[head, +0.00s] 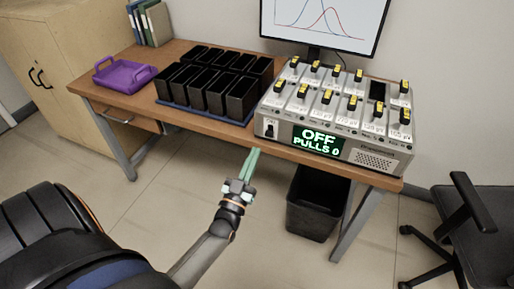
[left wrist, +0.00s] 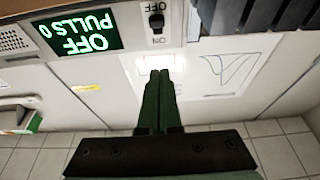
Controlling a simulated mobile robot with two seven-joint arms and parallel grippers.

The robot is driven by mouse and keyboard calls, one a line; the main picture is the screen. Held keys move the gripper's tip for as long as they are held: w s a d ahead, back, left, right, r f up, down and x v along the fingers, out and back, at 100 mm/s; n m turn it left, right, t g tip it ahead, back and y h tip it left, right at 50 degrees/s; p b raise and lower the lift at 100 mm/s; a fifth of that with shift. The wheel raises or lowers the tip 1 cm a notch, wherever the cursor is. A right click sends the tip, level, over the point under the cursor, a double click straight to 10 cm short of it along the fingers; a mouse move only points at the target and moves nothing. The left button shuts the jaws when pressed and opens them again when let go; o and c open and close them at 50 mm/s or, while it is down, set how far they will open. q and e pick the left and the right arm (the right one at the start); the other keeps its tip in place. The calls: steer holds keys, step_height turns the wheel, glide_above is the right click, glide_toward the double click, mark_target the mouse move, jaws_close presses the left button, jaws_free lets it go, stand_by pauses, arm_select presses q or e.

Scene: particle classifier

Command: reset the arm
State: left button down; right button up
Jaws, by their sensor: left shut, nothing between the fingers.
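My left gripper (head: 255,153) has slim green fingers held together with nothing between them. In the head view it is in front of the wooden desk (head: 140,62), with its fingertips near the desk's front edge, left of the grey classifier machine's display. In the left wrist view the closed fingers of the gripper (left wrist: 160,75) point up the picture toward the machine's front. The machine (head: 375,160) has a green display (head: 318,141) reading OFF and PULLS 0; the display also shows upside down in the left wrist view (left wrist: 85,30). My right gripper is not in view.
Black bins (head: 240,98) stand in a blue tray on the desk, with a purple tray (head: 124,75) to their left. A monitor (head: 325,22) stands behind the machine. A black waste bin (head: 315,205) is under the desk and an office chair (head: 480,225) is at right.

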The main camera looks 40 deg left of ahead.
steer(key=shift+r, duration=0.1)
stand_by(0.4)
arm_select(q)
steer(key=s+d+f+m+g+h+p, duration=0.2)
steer(key=s+d+g+p, duration=0.3)
steer(key=s, duration=0.4)
steer(key=s+d+f+m+g+h+p, duration=0.2)
steer(key=s+d+f+g+h+p, duration=0.3)
steer(key=s+d+g, duration=0.2)
steer(key=s+d, duration=0.2)
steer(key=d, duration=0.1)
steer(key=shift+d+m, duration=0.25)
steer(key=shift+m, duration=0.05)
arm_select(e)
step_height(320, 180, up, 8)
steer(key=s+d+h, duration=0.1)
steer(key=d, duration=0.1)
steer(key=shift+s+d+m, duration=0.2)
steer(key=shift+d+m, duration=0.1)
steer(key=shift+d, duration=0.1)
arm_select(q)
steer(key=shift+p, duration=0.3)
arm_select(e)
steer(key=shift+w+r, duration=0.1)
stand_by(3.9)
